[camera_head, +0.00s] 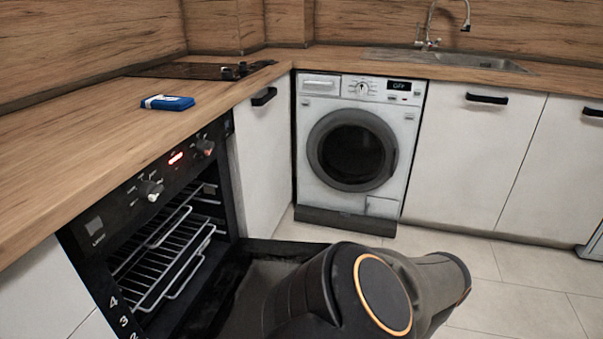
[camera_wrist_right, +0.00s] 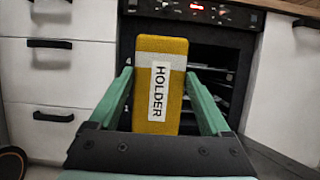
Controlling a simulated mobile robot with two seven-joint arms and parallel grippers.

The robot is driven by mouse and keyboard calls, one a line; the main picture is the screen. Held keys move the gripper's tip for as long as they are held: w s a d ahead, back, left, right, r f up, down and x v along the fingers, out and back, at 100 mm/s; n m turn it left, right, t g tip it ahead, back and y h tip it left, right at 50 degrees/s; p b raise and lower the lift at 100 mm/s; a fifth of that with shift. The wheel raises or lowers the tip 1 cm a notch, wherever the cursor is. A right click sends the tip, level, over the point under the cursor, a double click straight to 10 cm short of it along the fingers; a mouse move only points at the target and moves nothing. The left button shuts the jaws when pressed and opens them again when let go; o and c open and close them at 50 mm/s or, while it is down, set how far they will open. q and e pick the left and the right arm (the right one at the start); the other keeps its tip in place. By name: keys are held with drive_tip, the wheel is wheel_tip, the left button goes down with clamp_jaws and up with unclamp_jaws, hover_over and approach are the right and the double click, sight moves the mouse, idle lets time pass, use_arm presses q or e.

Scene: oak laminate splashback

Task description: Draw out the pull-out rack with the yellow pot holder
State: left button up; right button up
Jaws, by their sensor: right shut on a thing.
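The yellow pot holder (camera_wrist_right: 172,53), with a white "HOLDER" label, stands upright between the green fingers of my right gripper (camera_wrist_right: 160,74) in the right wrist view. The gripper is shut on it. Behind it is the open oven, with part of the rack (camera_wrist_right: 214,84) dimly visible to the right of the holder. In the head view the wire pull-out rack (camera_head: 160,254) sits inside the oven cavity. My arm covers the lower middle of that view and hides the gripper and holder. My left gripper is in neither view.
The oven door (camera_head: 262,277) is lowered, partly behind my arm. A blue object (camera_head: 167,103) lies on the counter (camera_head: 100,140). A washing machine (camera_head: 352,150) stands beyond. White drawers with dark handles (camera_wrist_right: 50,116) are left of the oven in the wrist view. Tiled floor is clear at right.

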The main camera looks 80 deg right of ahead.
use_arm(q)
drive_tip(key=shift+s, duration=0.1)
use_arm(e)
drive_tip(key=shift+s, duration=0.15)
drive_tip(key=shift+w+d+f+b, duration=0.35)
drive_tip(key=shift+w+d+b, duration=0.9)
drive_tip(key=shift+w, duration=5.9)
drive_tip(key=shift+w+d+f+b, duration=0.35)
drive_tip(key=shift+w+b, duration=1.65)
drive_tip(key=shift+w, duration=5.15)
drive_tip(key=shift+w+d+f+b, duration=0.6)
drive_tip(key=shift+w+b, duration=1.05)
drive_tip(key=shift+w, duration=5.5)
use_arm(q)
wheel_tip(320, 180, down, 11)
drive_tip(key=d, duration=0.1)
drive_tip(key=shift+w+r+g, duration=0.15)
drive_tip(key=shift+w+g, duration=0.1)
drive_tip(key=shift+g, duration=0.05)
use_arm(e)
drive_tip(key=shift+d+f, duration=0.15)
drive_tip(key=shift+f, duration=1.55)
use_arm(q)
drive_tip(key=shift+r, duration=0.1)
use_arm(e)
drive_tip(key=shift+s, duration=0.2)
